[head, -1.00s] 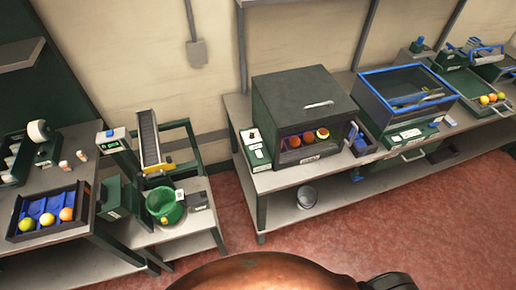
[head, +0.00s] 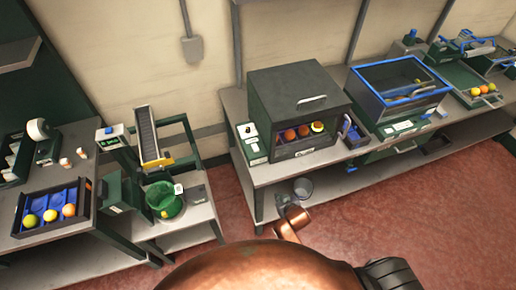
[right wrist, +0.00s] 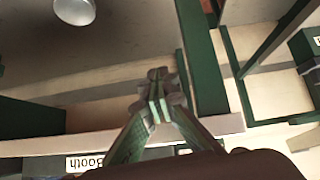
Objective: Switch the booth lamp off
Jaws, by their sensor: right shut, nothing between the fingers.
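The booth (head: 300,105) is a dark box with a handled front, standing on the long bench. Several fruits (head: 303,132) show inside, looking orange and yellow. A control box (head: 250,143) with a pale face and a small dark knob stands at the booth's left side. I cannot read its switch position. My right gripper (head: 281,198) is low in front of the bench edge, below the booth and apart from the control box. In the right wrist view its fingers (right wrist: 157,85) are shut and empty, near a "Booth" label (right wrist: 85,163). My left gripper is not seen.
A blue-framed case (head: 400,85) stands right of the booth. A green bin (head: 165,203) and a fruit tray (head: 30,222) are at left. The red floor in front is free.

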